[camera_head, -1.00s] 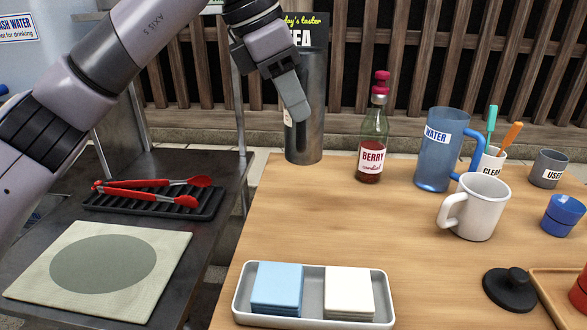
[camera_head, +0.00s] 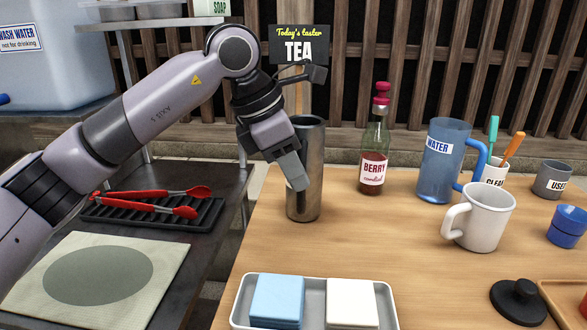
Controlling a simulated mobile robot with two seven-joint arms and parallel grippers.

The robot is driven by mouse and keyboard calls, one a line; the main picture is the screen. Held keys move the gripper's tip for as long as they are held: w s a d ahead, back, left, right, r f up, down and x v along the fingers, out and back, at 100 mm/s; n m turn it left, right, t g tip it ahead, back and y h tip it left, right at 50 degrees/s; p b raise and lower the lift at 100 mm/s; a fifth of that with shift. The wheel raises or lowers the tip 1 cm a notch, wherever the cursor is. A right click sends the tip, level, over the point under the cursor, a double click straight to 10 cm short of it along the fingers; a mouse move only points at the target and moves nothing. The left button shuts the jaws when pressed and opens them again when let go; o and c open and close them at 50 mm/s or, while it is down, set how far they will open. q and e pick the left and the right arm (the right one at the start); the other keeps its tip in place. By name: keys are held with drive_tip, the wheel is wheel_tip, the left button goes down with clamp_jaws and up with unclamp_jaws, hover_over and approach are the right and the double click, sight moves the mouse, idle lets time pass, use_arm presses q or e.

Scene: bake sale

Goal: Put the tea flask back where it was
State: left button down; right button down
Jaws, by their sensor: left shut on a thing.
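The tea flask (camera_head: 311,190) is a tall dark metal cylinder, upright, at the back left of the wooden table (camera_head: 385,240). Its top looks open. My left gripper (camera_head: 296,178) comes in from the upper left and is shut on the flask's side. One finger shows across the flask's front left; the other is hidden. The flask's base appears at or just above the tabletop; I cannot tell if it touches. My right gripper is not in view.
A TEA sign (camera_head: 299,46) stands behind the flask. The berry bottle (camera_head: 374,150), water jug (camera_head: 441,165) and white mug (camera_head: 481,218) are to its right. A tray of napkins (camera_head: 315,319) and a black lid (camera_head: 519,302) are in front. Red tongs (camera_head: 160,205) lie at left.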

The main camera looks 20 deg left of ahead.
use_arm(q)
drive_tip(key=shift+f, duration=0.1)
drive_tip(key=c, duration=1)
unclamp_jaws()
drive_tip(key=shift+c, duration=0.2)
drive_tip(key=p+v, duration=0.1)
drive_tip(key=v, duration=1.1)
drive_tip(key=shift+s, duration=0.1)
